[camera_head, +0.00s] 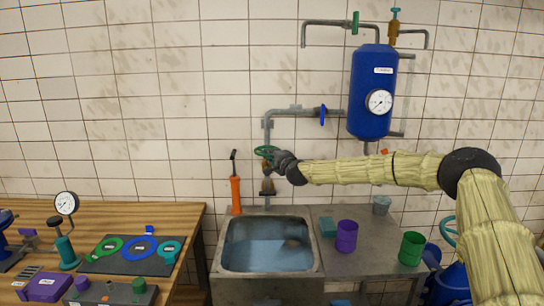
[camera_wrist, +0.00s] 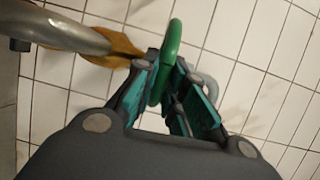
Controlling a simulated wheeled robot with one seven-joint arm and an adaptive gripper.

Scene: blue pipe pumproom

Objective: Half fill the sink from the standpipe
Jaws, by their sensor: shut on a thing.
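The steel sink (camera_head: 224,252) is set in a metal counter against the tiled wall, with bluish water in its basin. The standpipe (camera_head: 267,130) rises behind the sink on grey pipe, with a brass tap body (camera_head: 267,187) above the basin. Its green handwheel (camera_head: 264,151) is at the tip of my gripper (camera_head: 280,158). In the wrist view, my gripper (camera_wrist: 172,88) is shut on the green handwheel's rim (camera_wrist: 173,45), with the brass body (camera_wrist: 115,42) to the left. Whether water is flowing is too small to tell.
A blue tank (camera_head: 368,85) with a gauge hangs above right. A blue valve handle (camera_head: 322,115) is on its pipe. Purple (camera_head: 346,237) and green (camera_head: 412,249) cups stand right. A wooden bench (camera_head: 110,217) holds tools.

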